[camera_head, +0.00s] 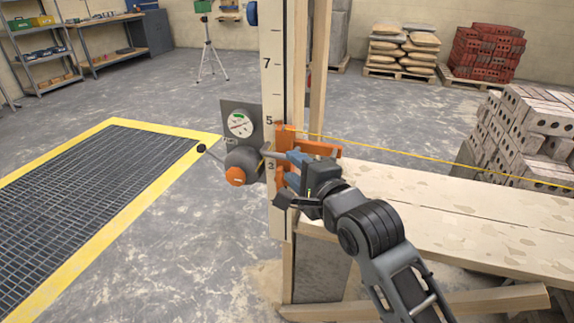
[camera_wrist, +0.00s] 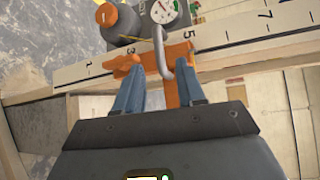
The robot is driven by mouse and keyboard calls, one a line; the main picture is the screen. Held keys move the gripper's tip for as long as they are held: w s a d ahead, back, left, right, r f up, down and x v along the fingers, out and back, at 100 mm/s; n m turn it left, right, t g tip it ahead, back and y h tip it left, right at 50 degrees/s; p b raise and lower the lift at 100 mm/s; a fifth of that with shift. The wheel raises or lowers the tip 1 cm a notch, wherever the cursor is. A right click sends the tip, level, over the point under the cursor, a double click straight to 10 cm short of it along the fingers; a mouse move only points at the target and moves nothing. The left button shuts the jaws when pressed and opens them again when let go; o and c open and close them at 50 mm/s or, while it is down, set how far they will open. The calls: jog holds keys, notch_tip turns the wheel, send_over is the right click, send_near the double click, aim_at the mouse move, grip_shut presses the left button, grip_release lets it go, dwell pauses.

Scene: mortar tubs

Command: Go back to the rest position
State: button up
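My gripper (camera_head: 288,168) is at the numbered white staff (camera_head: 271,90), in front of an orange bracket (camera_head: 326,148). In the wrist view its two blue fingers (camera_wrist: 160,78) stand apart, one on each side of a bent grey handle (camera_wrist: 161,48) and part of the orange bracket (camera_wrist: 171,96). I see gaps beside the handle and no clear grip on it; the exact contact at the fingertips is hard to make out. A dial gauge (camera_head: 240,123) and a grey housing with an orange knob (camera_head: 235,176) sit left of the staff.
A yellow line (camera_head: 430,155) runs right from the bracket above a plank bench (camera_head: 450,200). Grey bricks (camera_head: 530,130) are stacked behind it. A yellow-edged floor grate (camera_head: 90,200) lies at left. Shelves, a tripod (camera_head: 207,55), bags (camera_head: 403,50) and red bricks (camera_head: 487,52) stand farther back.

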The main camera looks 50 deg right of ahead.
jog(key=s+a+f+n+y, duration=0.3)
jog(key=s+a+f+n, duration=0.4)
jog(key=s+a+n, duration=0.6)
jog(key=s+a+r+n+y, duration=0.1)
jog(key=s+a+n, duration=0.2)
jog(key=s+n, duration=0.2)
jog(key=s+a+r+n+y, duration=0.1)
jog(key=s+a+n+y, duration=0.1)
jog(key=s+n, duration=0.4)
jog(key=s, duration=0.5)
jog(key=shift+s+a+n+y+p, duration=0.25)
jog(key=shift+a+n+y+p, duration=0.05)
jog(key=shift+a, duration=0.1)
jog(key=shift+o, duration=0.2)
